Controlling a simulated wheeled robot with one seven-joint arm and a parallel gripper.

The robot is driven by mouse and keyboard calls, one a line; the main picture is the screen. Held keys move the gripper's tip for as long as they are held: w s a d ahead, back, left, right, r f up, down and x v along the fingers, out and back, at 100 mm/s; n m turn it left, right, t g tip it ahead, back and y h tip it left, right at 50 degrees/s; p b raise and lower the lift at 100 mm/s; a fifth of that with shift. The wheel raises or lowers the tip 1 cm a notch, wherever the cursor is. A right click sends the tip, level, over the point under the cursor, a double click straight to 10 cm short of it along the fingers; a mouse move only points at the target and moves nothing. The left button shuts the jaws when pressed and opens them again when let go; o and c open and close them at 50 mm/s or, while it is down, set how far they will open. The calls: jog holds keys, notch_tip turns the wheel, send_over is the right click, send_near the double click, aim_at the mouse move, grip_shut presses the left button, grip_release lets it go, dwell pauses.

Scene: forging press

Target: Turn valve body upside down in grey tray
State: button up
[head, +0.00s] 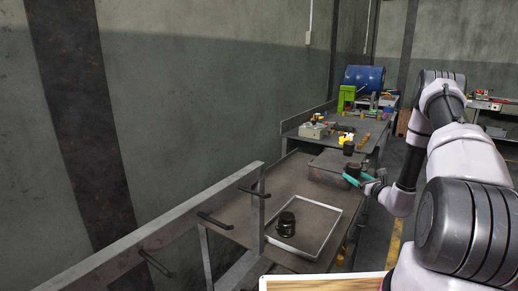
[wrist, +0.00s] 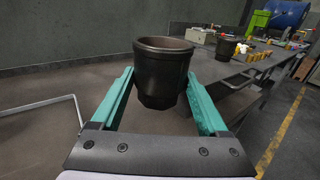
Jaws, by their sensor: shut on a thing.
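My gripper (wrist: 160,88) has teal fingers on either side of a dark, cup-shaped valve body (wrist: 162,68) and is shut on it. The valve body is upright in the wrist view, with its wide open rim up and its narrower faceted end down. In the head view my gripper (head: 367,179) holds the valve body (head: 352,170) at the right side of the bench, beyond the tray. The grey tray (head: 329,246) has a pale rim and lies on the near bench. Another dark part (head: 286,226) stands in it. The tray's rim (wrist: 38,104) also shows at left in the wrist view.
A grey box (head: 322,169) sits on the bench behind the tray, with another dark part (head: 348,149) near it. A metal rail frame (head: 215,203) stands at the near left. A further bench holds small parts, a green item (head: 346,97) and a blue drum (head: 364,77).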

jog(key=shift+r, duration=2.85)
jog(key=m, duration=0.7)
jog(key=shift+m, duration=1)
jog(key=m, duration=0.2)
jog(key=shift+m, duration=0.3)
jog(key=m, duration=0.6)
